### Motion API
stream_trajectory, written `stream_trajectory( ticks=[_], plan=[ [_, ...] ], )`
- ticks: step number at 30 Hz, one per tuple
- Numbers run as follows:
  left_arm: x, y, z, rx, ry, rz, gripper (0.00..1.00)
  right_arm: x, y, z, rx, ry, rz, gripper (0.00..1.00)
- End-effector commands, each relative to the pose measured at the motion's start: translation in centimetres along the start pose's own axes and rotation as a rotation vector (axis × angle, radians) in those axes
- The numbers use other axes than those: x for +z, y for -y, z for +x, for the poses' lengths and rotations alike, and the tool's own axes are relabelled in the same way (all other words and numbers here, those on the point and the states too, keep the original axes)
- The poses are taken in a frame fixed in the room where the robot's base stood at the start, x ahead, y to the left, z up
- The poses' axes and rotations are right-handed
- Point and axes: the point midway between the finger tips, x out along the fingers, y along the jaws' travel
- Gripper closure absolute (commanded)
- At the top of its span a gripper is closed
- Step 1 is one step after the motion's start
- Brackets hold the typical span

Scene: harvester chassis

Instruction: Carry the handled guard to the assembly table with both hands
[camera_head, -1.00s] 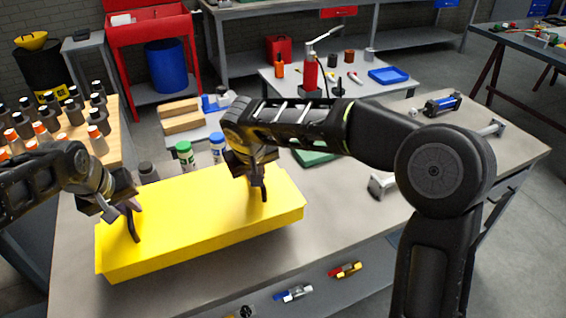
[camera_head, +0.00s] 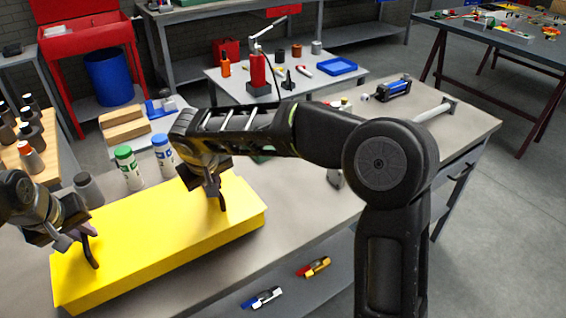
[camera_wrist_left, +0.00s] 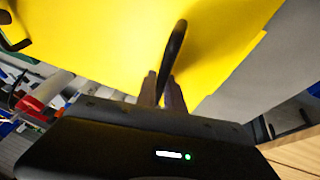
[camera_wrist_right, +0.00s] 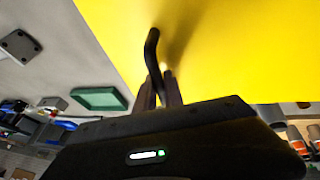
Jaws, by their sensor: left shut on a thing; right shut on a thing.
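The guard is a long yellow box-like cover (camera_head: 160,240) with two dark handles on top, at lower left in the head view. My left gripper (camera_head: 80,236) is shut on its left handle (camera_head: 93,253). My right gripper (camera_head: 213,188) is shut on its right handle (camera_head: 221,196). The left wrist view shows the left handle (camera_wrist_left: 173,52) between the fingers, and the right wrist view shows the right handle (camera_wrist_right: 151,48) likewise. The guard lies over the grey workbench (camera_head: 310,210); whether its underside touches it is hidden. Which table is the assembly table is not clear.
Green-capped (camera_head: 127,165) and blue-capped (camera_head: 163,152) bottles stand just behind the guard. A blue cylinder part (camera_head: 393,89) lies at the bench's far right. A dark-topped table (camera_head: 480,35) holding small parts stands at upper right. Open floor (camera_head: 500,200) lies right of the bench.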

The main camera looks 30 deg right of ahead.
Motion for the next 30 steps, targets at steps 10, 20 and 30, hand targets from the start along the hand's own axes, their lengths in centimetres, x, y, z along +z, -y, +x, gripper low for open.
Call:
stream_trajectory(
  ticks=[10,20,30],
  plan=[
    [-0.2,-0.2,-0.2,0.004,-0.008,0.001,1.0,-0.2,0.0,-0.2,-0.001,-0.007,0.0,1.0],
    [-0.1,-0.1,0.1,0.004,-0.007,0.001,1.0,-0.1,0.1,0.1,-0.001,-0.007,0.0,1.0],
    [0.5,0.2,1.5,0.004,-0.007,0.001,1.0,0.5,0.4,1.5,-0.001,-0.007,0.0,1.0]
  ],
)
